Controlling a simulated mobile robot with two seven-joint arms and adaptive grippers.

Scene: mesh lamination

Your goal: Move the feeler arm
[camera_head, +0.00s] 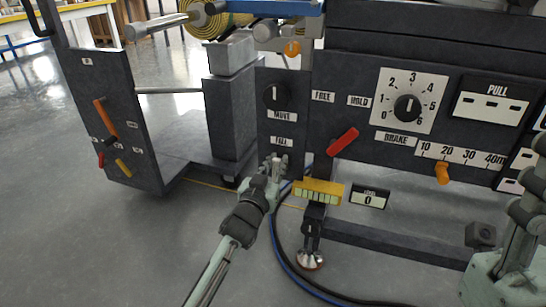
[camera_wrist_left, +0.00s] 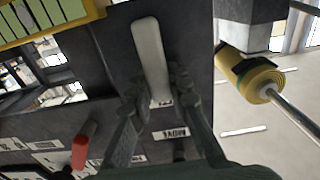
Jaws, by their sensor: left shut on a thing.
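My left gripper (camera_head: 276,164) is at the front of the dark machine, just below the label plate that seems to read FEEL. In the left wrist view its two fingers (camera_wrist_left: 162,92) are closed on a pale grey rounded bar (camera_wrist_left: 151,50), which I take for the feeler arm. The bar stands out beyond the fingertips against the dark panel. In the head view the fingers mostly hide it. Above it is a black knob (camera_head: 275,95) with a MOVE plate (camera_head: 282,116). Part of my right arm shows at the right edge, but its gripper does not show.
A red lever (camera_head: 343,142) and a yellow block (camera_head: 318,192) are close to the right of my left gripper. A dial (camera_head: 407,107) and an orange pointer (camera_head: 442,173) are farther right. Blue and black hoses run below. The floor at left is clear.

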